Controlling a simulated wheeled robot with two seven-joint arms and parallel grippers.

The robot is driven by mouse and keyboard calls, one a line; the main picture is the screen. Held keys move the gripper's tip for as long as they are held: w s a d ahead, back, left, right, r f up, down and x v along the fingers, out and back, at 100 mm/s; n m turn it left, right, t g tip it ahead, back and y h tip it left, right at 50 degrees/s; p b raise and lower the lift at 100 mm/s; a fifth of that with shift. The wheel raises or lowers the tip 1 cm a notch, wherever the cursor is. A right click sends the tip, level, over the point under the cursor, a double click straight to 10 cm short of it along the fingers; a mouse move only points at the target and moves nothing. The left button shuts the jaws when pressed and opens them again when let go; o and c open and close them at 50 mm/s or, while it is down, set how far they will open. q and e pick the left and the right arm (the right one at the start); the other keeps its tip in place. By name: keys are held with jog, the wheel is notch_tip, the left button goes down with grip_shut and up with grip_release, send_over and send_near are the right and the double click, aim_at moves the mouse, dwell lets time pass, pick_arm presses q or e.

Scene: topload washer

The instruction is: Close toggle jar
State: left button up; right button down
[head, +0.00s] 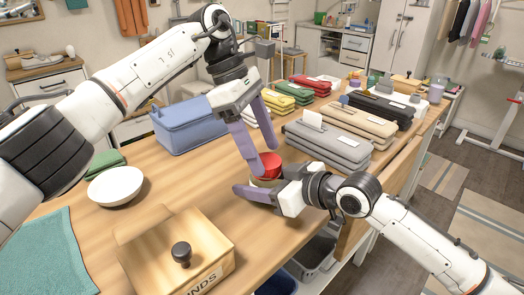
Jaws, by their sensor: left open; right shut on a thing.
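The toggle jar (265,166) stands near the middle of the wooden table; its red top shows, while its lower part is mostly hidden by my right gripper. My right gripper (260,187) comes in from the right and is shut on the jar low down, with one purple finger in front of it. My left gripper (261,157) is above the jar with its purple fingers pointing down and apart. It is open and its fingertips are close to the red top; I cannot tell whether they touch it. The lid and toggle cannot be made out clearly.
A wooden box with a black knob (181,252) stands in front, with a white bowl (115,186) and teal cloth (50,255) at left. A blue box (192,125) is behind. Grey folded stacks (325,146) lie close right of the jar. Bare table lies between bowl and jar.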

pick_arm(q)
notch_tip(320, 180, up, 3)
jog(key=shift+r, duration=0.15)
jog(key=shift+c, duration=0.4)
